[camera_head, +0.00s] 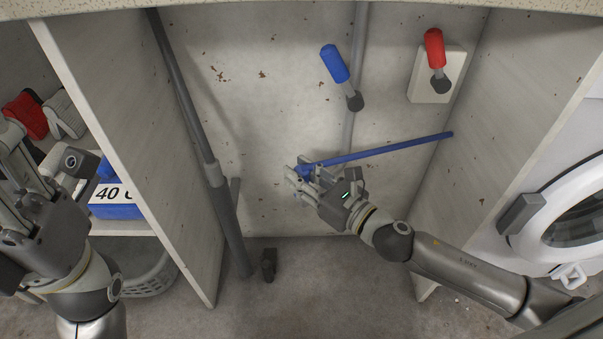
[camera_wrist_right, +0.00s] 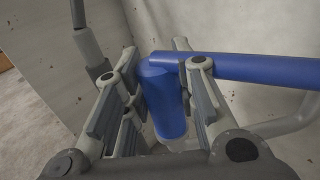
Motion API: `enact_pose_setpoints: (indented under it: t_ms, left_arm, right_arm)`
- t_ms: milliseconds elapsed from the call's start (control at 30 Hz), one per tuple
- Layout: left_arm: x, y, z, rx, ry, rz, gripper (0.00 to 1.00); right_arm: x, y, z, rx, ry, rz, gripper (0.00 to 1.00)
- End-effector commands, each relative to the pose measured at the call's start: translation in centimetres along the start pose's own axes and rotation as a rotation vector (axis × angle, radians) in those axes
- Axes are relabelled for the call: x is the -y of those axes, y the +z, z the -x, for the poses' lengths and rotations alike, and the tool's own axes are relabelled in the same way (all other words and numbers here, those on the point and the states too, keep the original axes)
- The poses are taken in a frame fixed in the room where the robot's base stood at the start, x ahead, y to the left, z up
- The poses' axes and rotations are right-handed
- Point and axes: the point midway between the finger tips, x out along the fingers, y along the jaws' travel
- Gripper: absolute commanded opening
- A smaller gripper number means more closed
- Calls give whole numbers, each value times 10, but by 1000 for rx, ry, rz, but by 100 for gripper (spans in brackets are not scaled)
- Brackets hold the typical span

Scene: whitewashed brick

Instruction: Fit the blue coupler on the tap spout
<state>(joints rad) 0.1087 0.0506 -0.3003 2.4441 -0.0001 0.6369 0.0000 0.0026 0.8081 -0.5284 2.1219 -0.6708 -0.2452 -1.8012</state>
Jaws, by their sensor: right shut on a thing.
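The blue coupler (camera_wrist_right: 163,105) is an upright blue cylinder between the fingers of my right gripper (camera_wrist_right: 155,62), with a blue hose (camera_wrist_right: 250,68) at its upper end. In the head view my right gripper (camera_head: 299,178) is shut on it, in front of the back wall and well below the taps; the fingers partly hide the coupler. A tap with a red handle (camera_head: 434,48) and dark spout (camera_head: 440,82) is further right. My left gripper (camera_head: 45,165) appears open at the far left.
The hose (camera_head: 390,149) runs to the right side panel (camera_head: 480,150). Grey pipes (camera_head: 185,85) stand left of the taps. A left partition (camera_head: 125,130) separates shelves with a blue box (camera_head: 117,211). A white washer (camera_head: 570,215) is at right.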

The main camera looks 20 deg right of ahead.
Motion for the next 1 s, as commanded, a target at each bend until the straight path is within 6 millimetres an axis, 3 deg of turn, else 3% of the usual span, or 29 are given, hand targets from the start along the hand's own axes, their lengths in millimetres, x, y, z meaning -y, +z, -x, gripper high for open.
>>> enact_pose_setpoints:
  t_ms: [333, 367, 533, 1000]
  left_arm:
    - [0, 0, -2, -3, 3, -1, 40]
    - [0, 0, -2, -4, 3, -1, 40]
    - [0, -1, -2, -6, 5, -1, 40]
    - [-1, 0, 0, -2, 9, -2, 40]
  right_arm:
    - [0, -2, 0, -1, 0, 0, 0]
    - [0, -2, 0, -1, 0, 0, 29]
    - [0, -2, 0, -1, -1, 0, 51]
    - [0, -2, 6, -2, -1, -1, 51]
